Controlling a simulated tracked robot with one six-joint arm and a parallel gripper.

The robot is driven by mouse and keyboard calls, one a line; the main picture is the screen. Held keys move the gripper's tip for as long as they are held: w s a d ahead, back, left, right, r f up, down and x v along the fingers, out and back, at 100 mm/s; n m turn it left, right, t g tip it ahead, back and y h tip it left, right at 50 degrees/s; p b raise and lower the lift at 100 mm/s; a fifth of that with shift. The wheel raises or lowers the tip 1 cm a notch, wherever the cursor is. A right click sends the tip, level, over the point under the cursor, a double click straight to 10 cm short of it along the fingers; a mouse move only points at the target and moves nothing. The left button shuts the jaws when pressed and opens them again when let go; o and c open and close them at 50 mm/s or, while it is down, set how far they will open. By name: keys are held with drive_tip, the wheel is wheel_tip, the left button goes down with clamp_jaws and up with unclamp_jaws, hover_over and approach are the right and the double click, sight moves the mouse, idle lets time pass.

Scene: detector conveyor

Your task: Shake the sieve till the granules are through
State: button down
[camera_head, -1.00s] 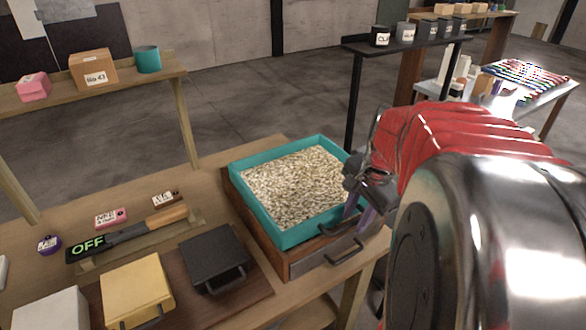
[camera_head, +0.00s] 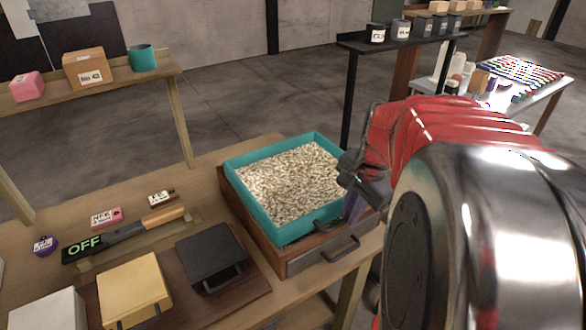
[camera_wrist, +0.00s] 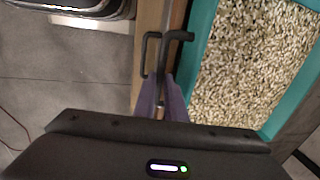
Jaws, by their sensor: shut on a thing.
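The sieve (camera_head: 264,223) is a teal rectangular tray with a dark handle. It sits on a wooden box (camera_head: 282,257) with a metal front and its own dark handle. Pale granules (camera_head: 290,183) cover the inside of the sieve; its mesh is hidden under them. My gripper (camera_head: 350,205) is at the sieve's front right side, partly hidden by my arm. In the wrist view my gripper (camera_wrist: 161,100) has its purple fingers shut on the sieve's dark handle (camera_wrist: 178,36). The granules (camera_wrist: 250,65) also show there at the right.
A black-lidded box (camera_head: 210,256), a yellow box (camera_head: 134,290) and a detector reading OFF (camera_head: 86,245) lie on the table to the left. A shelf (camera_head: 120,82) with a pink block and a carton stands behind. A black shelf (camera_head: 400,47) stands at back right.

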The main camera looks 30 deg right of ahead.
drive_tip(key=shift+w, duration=2.85)
drive_tip(key=shift+r, duration=0.1)
drive_tip(key=c, duration=1.9)
unclamp_jaws()
drive_tip(key=shift+w, duration=0.1)
drive_tip(key=shift+o, duration=0.4)
wheel_tip(320, 180, up, 13)
drive_tip(key=s, duration=0.2)
drive_tip(key=shift+s+r, duration=0.2)
drive_tip(key=shift+s, duration=0.15)
